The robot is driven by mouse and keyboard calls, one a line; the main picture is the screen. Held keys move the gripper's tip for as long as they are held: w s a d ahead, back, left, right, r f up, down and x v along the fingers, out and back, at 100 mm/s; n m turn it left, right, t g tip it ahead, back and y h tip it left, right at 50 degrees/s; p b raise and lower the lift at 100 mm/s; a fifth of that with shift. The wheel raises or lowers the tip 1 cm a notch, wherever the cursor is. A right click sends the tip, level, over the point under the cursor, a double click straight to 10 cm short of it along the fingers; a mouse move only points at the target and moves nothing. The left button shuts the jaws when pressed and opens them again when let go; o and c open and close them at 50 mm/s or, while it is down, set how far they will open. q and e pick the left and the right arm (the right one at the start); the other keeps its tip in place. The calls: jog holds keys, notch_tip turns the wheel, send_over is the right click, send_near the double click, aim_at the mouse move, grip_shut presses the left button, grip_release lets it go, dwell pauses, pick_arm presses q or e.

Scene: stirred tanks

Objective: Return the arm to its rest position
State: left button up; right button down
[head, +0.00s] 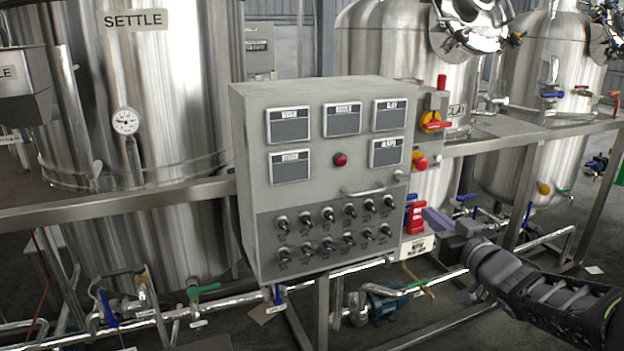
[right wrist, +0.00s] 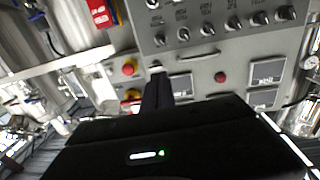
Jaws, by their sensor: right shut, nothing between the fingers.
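My right arm comes in from the lower right of the head view. Its gripper (head: 436,220) is just right of the grey control panel (head: 320,184), in front of the red box on the panel's side. The fingers are together with nothing between them. In the right wrist view the shut fingers (right wrist: 157,92) show as a dark narrow shape in front of the panel (right wrist: 215,62), which appears upside down. I cannot tell whether the fingers touch anything. My left gripper is not in either view.
Steel tanks (head: 140,120) stand behind a horizontal rail (head: 110,199). A yellow-and-red rotary switch (head: 431,121) and a red box (head: 416,218) sit at the panel's right side. Pipes with valves run low beneath the panel. Open floor shows at the lower right, partly behind my arm.

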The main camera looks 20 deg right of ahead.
jog(key=w+a+f+m+g+h+p, duration=0.1)
jog(key=a+f+m+g+h+p, duration=0.2)
jog(key=f, duration=1.3)
jog(key=s+a+f+g+y+p, duration=0.1)
jog(key=s+a+f+g+y, duration=0.15)
jog(key=a+f, duration=0.45)
jog(key=s+a+f+g+y+p, duration=0.1)
jog(key=s+a+f+g, duration=0.3)
jog(key=f, duration=0.5)
jog(key=s+a+f+g+y+p, duration=0.1)
jog(key=s+a+f+g, duration=0.1)
jog(key=s+a+f, duration=0.2)
jog(key=s+a+f+g+y+p, duration=0.1)
jog(key=s+a+f+g+p, duration=0.1)
jog(key=s+a, duration=0.8)
jog(key=s+a+f+n+g+y+p, duration=0.1)
jog(key=s+a+f+g, duration=0.3)
jog(key=s+a, duration=0.4)
jog(key=shift+s+f+p, duration=0.7)
jog(key=shift+s+f, duration=0.1)
jog(key=shift+f, duration=0.1)
jog(key=shift+a, duration=0.1)
